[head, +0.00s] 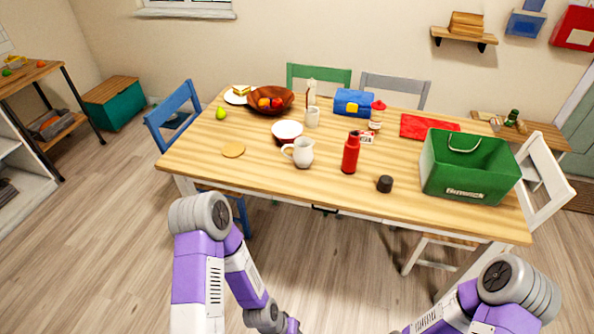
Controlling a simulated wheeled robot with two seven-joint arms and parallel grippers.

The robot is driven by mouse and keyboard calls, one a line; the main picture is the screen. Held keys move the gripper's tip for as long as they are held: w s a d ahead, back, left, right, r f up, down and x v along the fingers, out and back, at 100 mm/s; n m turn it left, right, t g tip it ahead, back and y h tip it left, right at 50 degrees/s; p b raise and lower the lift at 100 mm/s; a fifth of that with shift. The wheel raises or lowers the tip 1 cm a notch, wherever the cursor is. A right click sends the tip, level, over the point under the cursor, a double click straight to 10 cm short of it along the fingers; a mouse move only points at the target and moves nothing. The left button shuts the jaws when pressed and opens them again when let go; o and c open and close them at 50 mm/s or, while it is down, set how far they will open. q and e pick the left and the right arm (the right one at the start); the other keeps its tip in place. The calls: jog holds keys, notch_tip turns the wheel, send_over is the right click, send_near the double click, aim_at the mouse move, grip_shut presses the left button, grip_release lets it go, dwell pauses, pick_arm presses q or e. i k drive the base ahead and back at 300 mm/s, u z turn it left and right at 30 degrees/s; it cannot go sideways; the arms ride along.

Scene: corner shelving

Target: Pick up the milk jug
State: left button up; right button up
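The milk jug (303,153) is a white jug that stands upright near the front middle of the wooden table. Its handle points left. A white bowl (286,129) stands just behind it to the left, and a red bottle (351,154) stands to its right. My two arms show at the bottom of the head view, folded low in front of the table. Both grippers are out of view.
The tabletop in front of the jug is clear.

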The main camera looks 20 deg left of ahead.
aim_at(303, 156)
jog(key=k, duration=0.8)
jog(key=u, duration=0.75)
jog(key=i, duration=1.65)
jog(key=z, duration=0.95)
